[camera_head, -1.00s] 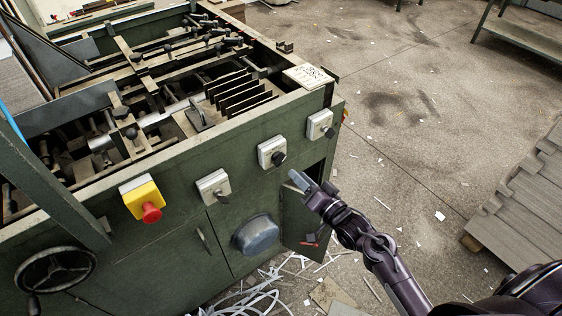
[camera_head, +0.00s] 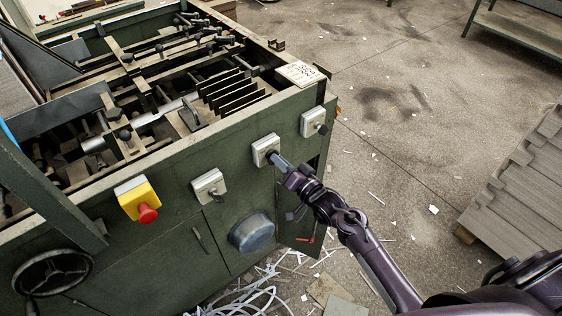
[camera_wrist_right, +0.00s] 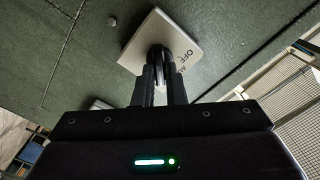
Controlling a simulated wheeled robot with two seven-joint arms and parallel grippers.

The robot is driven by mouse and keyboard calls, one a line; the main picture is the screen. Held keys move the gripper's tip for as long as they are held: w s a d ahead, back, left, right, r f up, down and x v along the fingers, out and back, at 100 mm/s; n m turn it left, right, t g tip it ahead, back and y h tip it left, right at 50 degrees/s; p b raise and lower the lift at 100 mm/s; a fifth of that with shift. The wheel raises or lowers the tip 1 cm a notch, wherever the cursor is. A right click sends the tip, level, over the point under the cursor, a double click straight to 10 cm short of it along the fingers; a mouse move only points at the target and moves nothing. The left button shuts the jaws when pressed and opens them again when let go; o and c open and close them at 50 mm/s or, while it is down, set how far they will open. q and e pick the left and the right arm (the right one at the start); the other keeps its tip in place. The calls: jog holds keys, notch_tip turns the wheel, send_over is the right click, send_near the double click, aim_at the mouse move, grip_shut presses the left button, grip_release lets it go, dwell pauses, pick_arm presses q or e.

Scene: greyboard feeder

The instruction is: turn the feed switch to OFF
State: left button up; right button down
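Three pale switch boxes with dark knobs sit on the green machine's front: a left one (camera_head: 209,187), a middle one (camera_head: 262,147) and a right one (camera_head: 313,121). My right gripper (camera_head: 277,160) is at the middle switch's knob. In the right wrist view, its two dark fingers (camera_wrist_right: 161,75) are close together, one on each side of the black knob (camera_wrist_right: 158,52). The plate (camera_wrist_right: 182,45) behind reads "OFF" and a partly hidden word beginning with "A". Whether the fingers press on the knob is unclear. The knob's pointing direction is hidden. My left gripper is out of view.
A red stop button on a yellow box (camera_head: 138,198) is left of the switches. A round blue-grey cover (camera_head: 252,233) and an open door (camera_head: 300,222) lie below. Paper scraps litter the floor; stacked grey board (camera_head: 520,190) stands at right.

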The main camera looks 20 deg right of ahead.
dwell(0.4)
jog(key=n, duration=1.2)
jog(key=n+b, duration=0.1)
jog(key=n, duration=0.4)
jog(key=shift+s+a+n, duration=0.15)
jog(key=shift+a+n, duration=0.15)
jog(key=shift+n, duration=0.1)
dwell(0.4)
jog(key=c, duration=1.5)
grip_release()
jog(key=shift+s, duration=0.1)
jog(key=b+v, duration=0.1)
jog(key=v, duration=0.6)
jog(key=shift+s+d, duration=0.1)
jog(key=shift+s, duration=0.15)
